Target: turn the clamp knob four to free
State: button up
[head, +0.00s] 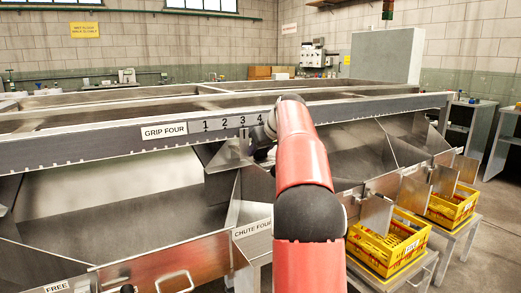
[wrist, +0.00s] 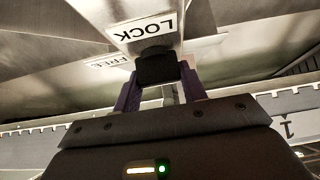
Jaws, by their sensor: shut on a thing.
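In the wrist view, my gripper (wrist: 160,78) has its two purple fingers on either side of a black clamp knob (wrist: 157,67) and is shut on it. The knob sits below a plate marked LOCK (wrist: 146,28), upside down in this view. A smaller FREE label (wrist: 109,60) shows to the left, partly behind the knob side. In the head view, the GRIP FOUR label (head: 164,131) and the number scale (head: 232,123) are on the long rail. My red and black arm reaches toward the rail just right of the scale and hides the knob and gripper there.
The chute with the CHUTE FOUR label (head: 252,228) lies below the rail. Metal dividers and panels stand close around my arm. Yellow crates (head: 388,250) sit on stands at the right. Open floor shows at the far right.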

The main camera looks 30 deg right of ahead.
jog(key=o, duration=1)
jog(key=v, duration=0.7)
jog(key=shift+s+r, duration=0.3)
jog(key=shift+a, duration=0.1)
jog(key=s+a+f+g, duration=0.1)
jog(key=s+a+f, duration=0.2)
jog(key=s+a, duration=0.5)
jog(key=s+a+f+g, duration=0.1)
jog(key=s+a+f, duration=0.25)
jog(key=a, duration=0.95)
jog(key=shift+g, duration=0.7)
jog(key=s+a+f, duration=0.3)
jog(key=s+f, duration=0.2)
jog(key=s, duration=0.1)
jog(key=s+a+f, duration=0.3)
jog(key=s+f, duration=0.2)
jog(key=s, duration=0.2)
jog(key=s+a+f, duration=0.4)
jog(key=s+f, duration=0.2)
jog(key=s, duration=0.1)
